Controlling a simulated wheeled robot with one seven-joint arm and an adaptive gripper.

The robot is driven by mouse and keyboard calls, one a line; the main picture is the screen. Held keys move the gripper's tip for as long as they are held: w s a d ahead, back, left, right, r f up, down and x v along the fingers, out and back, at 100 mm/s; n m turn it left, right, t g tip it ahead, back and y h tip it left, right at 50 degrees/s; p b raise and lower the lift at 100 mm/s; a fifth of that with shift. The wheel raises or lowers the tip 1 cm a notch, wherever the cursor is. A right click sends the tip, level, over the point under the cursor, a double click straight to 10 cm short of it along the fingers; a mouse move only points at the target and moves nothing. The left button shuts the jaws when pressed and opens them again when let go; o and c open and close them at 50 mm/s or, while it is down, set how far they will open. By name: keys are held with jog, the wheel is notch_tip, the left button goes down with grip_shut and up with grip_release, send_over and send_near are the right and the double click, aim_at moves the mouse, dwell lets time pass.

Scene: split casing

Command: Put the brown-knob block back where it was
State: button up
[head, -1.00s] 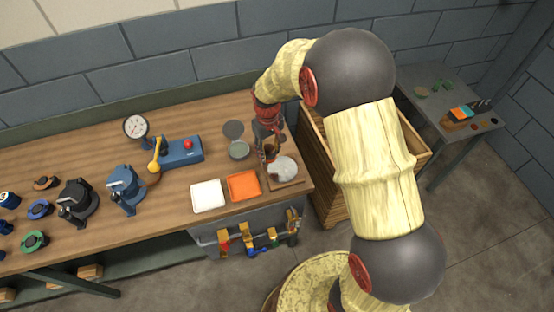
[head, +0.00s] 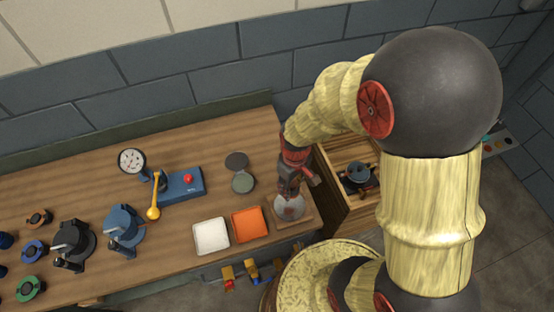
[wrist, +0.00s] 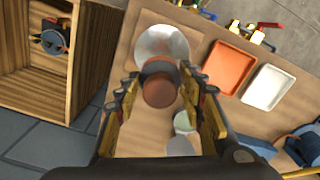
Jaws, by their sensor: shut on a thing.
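My gripper (wrist: 160,102) is shut on the brown-knob block (wrist: 160,92), whose round brown knob shows between the fingers with a dark grey part beyond it. In the head view my gripper (head: 289,196) is over the right end of the bench, and the block is mostly hidden by it. A pale silvery round piece (wrist: 165,40) lies on a square wooden board (head: 305,220) just beyond the block in the wrist view. Whether the block touches it I cannot tell.
An orange tray (head: 250,224) and a white tray (head: 211,236) lie left of the board. Two small round dishes (head: 242,182) stand behind. A wooden crate (head: 340,200) with a blue-grey pot-like thing (head: 357,174) stands right of the bench.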

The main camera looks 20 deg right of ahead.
jog(key=shift+f, duration=0.25)
jog(key=shift+n, duration=0.3)
jog(key=w+f, duration=0.3)
jog(key=w, duration=0.1)
jog(key=w+f, duration=0.3)
jog(key=w, duration=0.2)
jog(key=w+f, duration=0.3)
jog(key=w, duration=0.1)
jog(key=shift+w+d, duration=0.3)
jog(key=shift+w, duration=0.05)
jog(key=shift+w+f+b, duration=0.3)
jog(key=shift+w+f, duration=0.15)
jog(key=shift+f, duration=1.5)
jog(key=shift+f, duration=0.2)
jog(key=o, duration=1.5)
jog(key=shift+c, duration=0.2)
